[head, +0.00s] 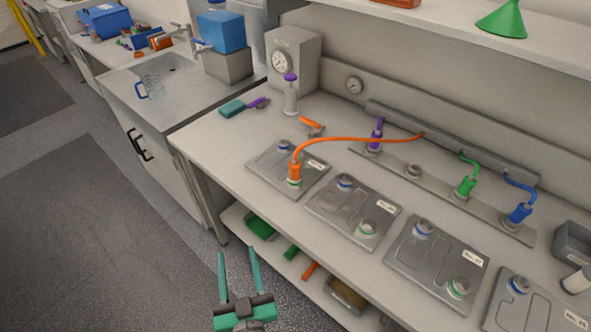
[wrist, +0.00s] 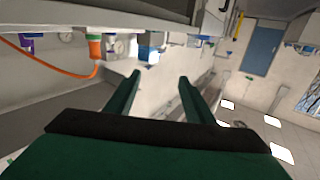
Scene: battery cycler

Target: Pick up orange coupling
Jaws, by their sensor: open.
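The orange coupling (head: 295,171) stands upright on a port of the leftmost grey plate (head: 262,168) on the bench. An orange hose (head: 350,139) arcs from its top to the rail at the back. In the wrist view the orange coupling (wrist: 95,47) shows at upper left with its hose, in a picture that looks upside down. My gripper (head: 238,252) is open and empty. It is in front of the bench at the bottom of the head view, well apart from the coupling.
More grey plates (head: 437,249) line the bench to the right. Purple (head: 375,134), green (head: 466,186) and blue (head: 520,212) couplings stand along the back rail. A lower shelf (head: 322,292) holds loose items below the bench front. The floor at left (head: 90,240) is clear.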

